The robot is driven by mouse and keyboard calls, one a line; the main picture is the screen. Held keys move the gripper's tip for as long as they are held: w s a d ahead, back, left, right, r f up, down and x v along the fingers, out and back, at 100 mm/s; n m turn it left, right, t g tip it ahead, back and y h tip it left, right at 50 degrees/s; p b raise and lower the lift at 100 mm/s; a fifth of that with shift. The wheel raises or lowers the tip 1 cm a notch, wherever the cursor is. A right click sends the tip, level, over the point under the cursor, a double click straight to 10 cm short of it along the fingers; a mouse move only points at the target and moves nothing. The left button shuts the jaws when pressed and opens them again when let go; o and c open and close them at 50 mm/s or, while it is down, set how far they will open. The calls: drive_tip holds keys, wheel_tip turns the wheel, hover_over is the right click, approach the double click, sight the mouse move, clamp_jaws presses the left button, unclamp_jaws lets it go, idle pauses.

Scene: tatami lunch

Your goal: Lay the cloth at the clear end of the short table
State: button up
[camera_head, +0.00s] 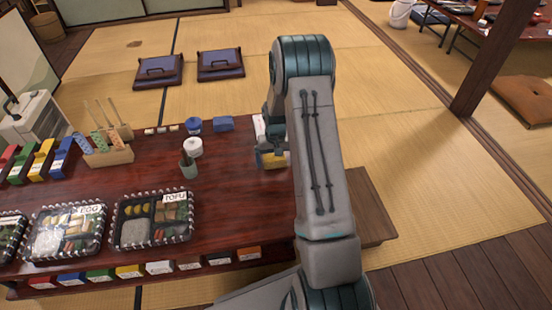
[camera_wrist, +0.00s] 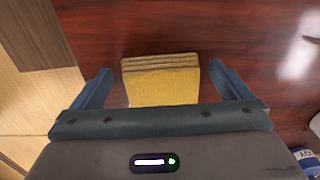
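A folded yellow cloth (camera_head: 274,160) lies near the right end of the dark red table (camera_head: 225,205), partly hidden by my arm in the head view. In the wrist view the cloth (camera_wrist: 162,88) shows a yellow face and a layered brownish edge. My gripper (camera_wrist: 160,76) is over it, with one finger on each side. The fingers are open, with a visible gap between each finger and the cloth. In the head view my gripper (camera_head: 268,151) is small and largely covered by my arm.
Lunch boxes (camera_head: 153,218) fill the table's front left. A cup (camera_head: 188,167), a white lidded jar (camera_head: 193,148) and a blue box (camera_head: 223,124) stand left of my gripper. A brown wooden step (camera_head: 372,210) adjoins the table's right end. Tatami (camera_head: 400,150) lies open beyond.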

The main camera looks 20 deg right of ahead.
sight(275, 160)
drive_tip(key=s+a+r+p, duration=0.2)
drive_tip(key=s+r, duration=0.1)
drive_tip(key=r, duration=0.7)
drive_tip(key=s+a+r+p, duration=0.2)
drive_tip(key=r+p, duration=0.1)
drive_tip(key=r, duration=0.8)
drive_tip(key=s+a+r, duration=0.2)
drive_tip(key=s+r, duration=0.1)
drive_tip(key=s, duration=0.4)
drive_tip(key=s+a+r+n, duration=0.1)
drive_tip(key=s+a+r, duration=0.2)
drive_tip(key=s, duration=0.5)
drive_tip(key=s+a+r+n+t, duration=0.1)
drive_tip(key=s+a+r, duration=0.2)
drive_tip(key=s, duration=0.5)
drive_tip(key=shift+r, duration=0.25)
